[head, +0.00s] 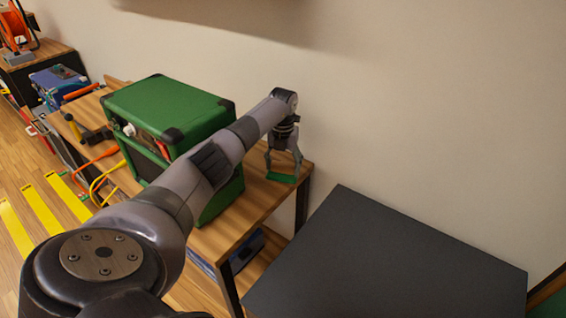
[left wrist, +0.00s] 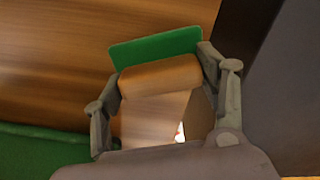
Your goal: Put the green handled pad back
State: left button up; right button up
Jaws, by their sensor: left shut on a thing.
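The green handled pad (head: 281,178) is at the right end of the wooden table, beside the green amp. My left gripper (head: 283,171) reaches down over it from above. In the left wrist view, the pad's flat green part (left wrist: 155,48) lies beyond its brown wooden handle (left wrist: 160,76), and the two fingers of my left gripper (left wrist: 162,80) are shut on the handle from both sides. I cannot tell whether the pad touches the tabletop or is just above it. My right gripper is not in view.
The large green amp (head: 165,115) stands left of the gripper, under my forearm. Tools and orange and yellow cables (head: 100,165) lie left of it. The wall is close behind. A dark flat-topped surface (head: 385,265) is at the front right, clear on top.

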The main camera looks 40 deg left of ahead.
aim_at(283, 164)
pick_arm(q)
jog(key=shift+s, duration=0.1)
jog(key=o, duration=1.1)
notch_tip(283, 164, up, 12)
jog(key=p, duration=0.9)
jog(key=shift+r+p, duration=0.15)
jog(key=shift+p, duration=0.15)
